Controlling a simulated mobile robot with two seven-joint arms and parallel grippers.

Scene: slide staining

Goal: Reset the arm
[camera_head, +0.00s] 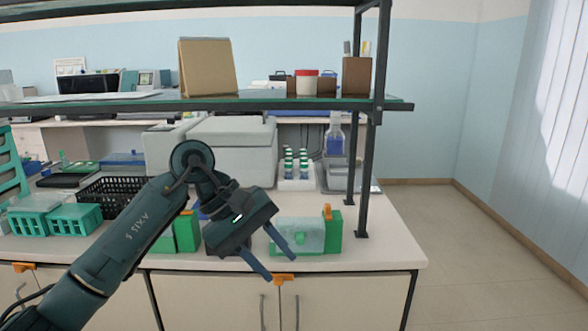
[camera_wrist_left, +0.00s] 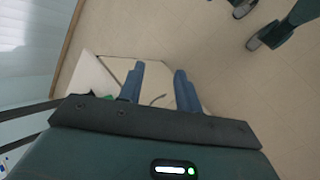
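My left arm comes in from the lower left in the head view. My left gripper (camera_head: 274,262) is raised in front of the bench's front edge, with its two fingers spread apart and nothing between them. The left wrist view also shows the open fingers (camera_wrist_left: 158,88), with the floor and part of the bench front beyond them. Another dark gripper (camera_wrist_left: 268,25) shows at the upper right of the left wrist view, and I take it to be my right one. Its finger state is unclear. It does not show in the head view.
The white bench (camera_head: 385,240) holds green and clear staining boxes (camera_head: 299,236), teal racks (camera_head: 76,219), a black basket (camera_head: 112,190) and a bottle rack (camera_head: 297,183). A shelf (camera_head: 270,103) on dark posts stands above. The floor (camera_head: 490,250) at right is clear.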

